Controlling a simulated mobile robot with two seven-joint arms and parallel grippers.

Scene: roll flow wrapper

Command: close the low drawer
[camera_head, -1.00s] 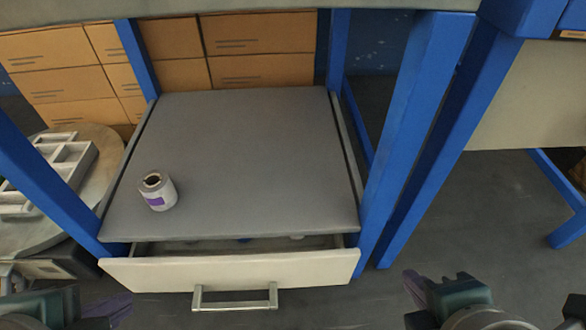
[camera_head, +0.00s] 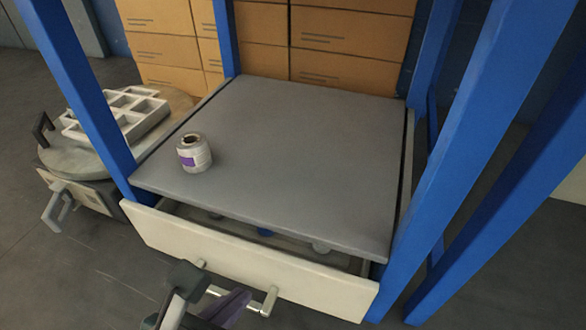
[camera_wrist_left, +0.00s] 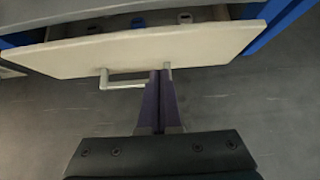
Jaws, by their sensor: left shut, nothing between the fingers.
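The low drawer (camera_head: 240,262) is partly open under the grey shelf, with a white front and a bar handle (camera_head: 235,291). In the left wrist view the drawer front (camera_wrist_left: 140,51) and the handle (camera_wrist_left: 125,79) lie ahead of my gripper. Small items, one of them blue, show inside the drawer. My left gripper (camera_head: 240,297) is at the drawer front by the handle. In the left wrist view its fingers (camera_wrist_left: 160,74) are together and empty, near the handle's right end. I cannot tell whether they touch it. My right gripper is out of view.
A roll with a purple label (camera_head: 195,160) stands on the grey shelf (camera_head: 290,150). Blue posts (camera_head: 480,130) flank the drawer. A round table with a white tray (camera_head: 118,112) is at the left. Cardboard boxes (camera_head: 345,45) stand behind. The floor in front is clear.

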